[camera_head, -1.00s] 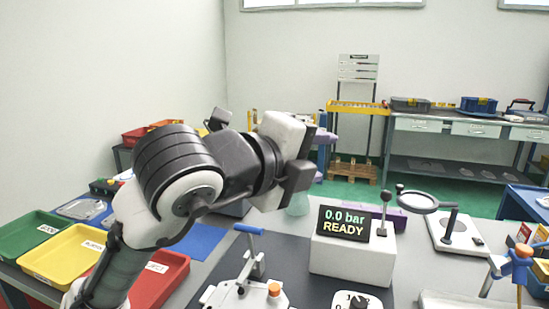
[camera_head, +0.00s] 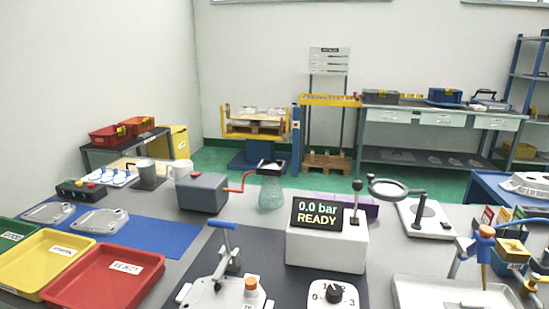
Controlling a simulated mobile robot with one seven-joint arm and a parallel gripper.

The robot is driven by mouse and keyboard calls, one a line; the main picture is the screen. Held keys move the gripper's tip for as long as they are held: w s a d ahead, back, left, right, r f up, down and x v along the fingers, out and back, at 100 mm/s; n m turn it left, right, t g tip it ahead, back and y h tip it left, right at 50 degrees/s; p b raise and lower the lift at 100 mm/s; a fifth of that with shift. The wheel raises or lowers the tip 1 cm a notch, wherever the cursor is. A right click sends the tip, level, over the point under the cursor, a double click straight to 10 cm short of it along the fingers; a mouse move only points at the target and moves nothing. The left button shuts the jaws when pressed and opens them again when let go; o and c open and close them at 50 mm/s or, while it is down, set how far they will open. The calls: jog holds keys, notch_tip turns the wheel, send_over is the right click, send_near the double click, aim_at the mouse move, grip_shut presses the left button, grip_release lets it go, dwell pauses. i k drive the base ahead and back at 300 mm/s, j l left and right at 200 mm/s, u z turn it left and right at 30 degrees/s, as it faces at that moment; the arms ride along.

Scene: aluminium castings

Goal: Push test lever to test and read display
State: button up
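The display (camera_head: 318,213) reads "0.0 bar READY" in lit letters. It is on the front of a white box (camera_head: 326,252) on the dark mat. A lever with a dark round knob (camera_head: 356,187) stands upright on the right of the box top. A dial knob (camera_head: 333,292) with a white face sits in front of the box, partly cut by the lower edge. A clamp fixture with a blue handle (camera_head: 223,238) and an orange knob stands left of the dial. My gripper and arm are out of view.
Red (camera_head: 105,277) and yellow (camera_head: 45,262) trays lie at the left. A grey box (camera_head: 203,192) with a red hose and a glass jar (camera_head: 271,188) stand behind the fixture.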

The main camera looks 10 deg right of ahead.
aim_at(358, 184)
jog(key=k+z, duration=0.15)
jog(key=z, duration=0.25)
jog(key=k+l+z, duration=0.1)
jog(key=z, duration=0.25)
jog(key=k+l+z, duration=0.1)
jog(key=z, duration=0.3)
jog(key=l, duration=0.1)
